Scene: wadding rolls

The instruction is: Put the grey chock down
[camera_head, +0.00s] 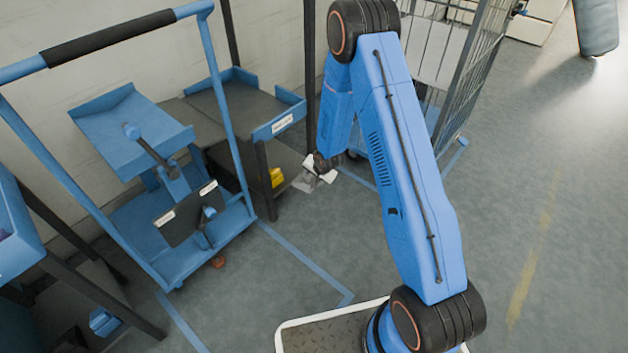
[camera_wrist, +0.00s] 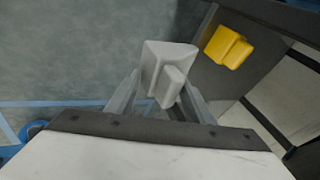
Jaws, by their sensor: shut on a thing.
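The grey chock (camera_wrist: 165,62) is a light grey stepped block between the two fingers of my gripper (camera_wrist: 160,90) in the wrist view. My gripper is shut on it. In the head view the grey chock (camera_head: 304,182) shows small, at the end of my arm, close to the front of the dark lower shelf. A yellow chock (camera_wrist: 228,47) lies on that dark shelf (camera_wrist: 212,80), to the right of the grey chock in the wrist view. I cannot tell how high the grey chock is above the surface below.
A blue trolley (camera_head: 150,235) with a tilted tray stands to the left. The shelf unit's dark post (camera_head: 265,180) stands by the yellow chock. A wire cage cart (camera_head: 465,75) stands behind my arm. Grey floor (camera_head: 540,180) is clear at right.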

